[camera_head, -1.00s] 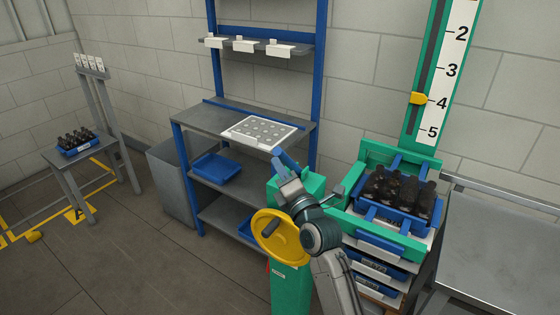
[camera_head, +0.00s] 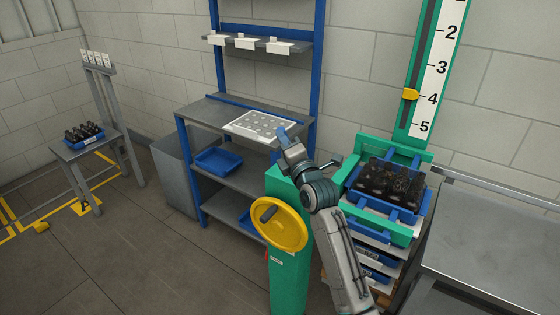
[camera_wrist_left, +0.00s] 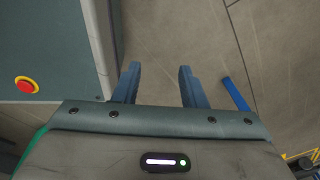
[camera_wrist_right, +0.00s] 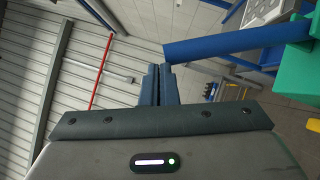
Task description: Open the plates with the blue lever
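The blue lever (camera_wrist_right: 235,46) is a thick bar in the right wrist view, running from a green part at the right to just beyond my fingertips. My right gripper (camera_wrist_right: 158,72) is shut with its fingers together and nothing visible between them. Its tips are close beside the lever's free end; I cannot tell whether they touch. A green frame (camera_head: 384,231) surrounds dark bottles (camera_head: 388,181) in a blue crate. My left gripper (camera_wrist_left: 160,85) is open and empty over floor.
A yellow handwheel (camera_head: 279,224) is on the green post (camera_head: 290,285). A blue-framed shelf (camera_head: 215,112) stands behind, and a grey metal table (camera_head: 490,245) is at the right. A red button (camera_wrist_left: 26,85) sits on a grey cabinet near my left gripper.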

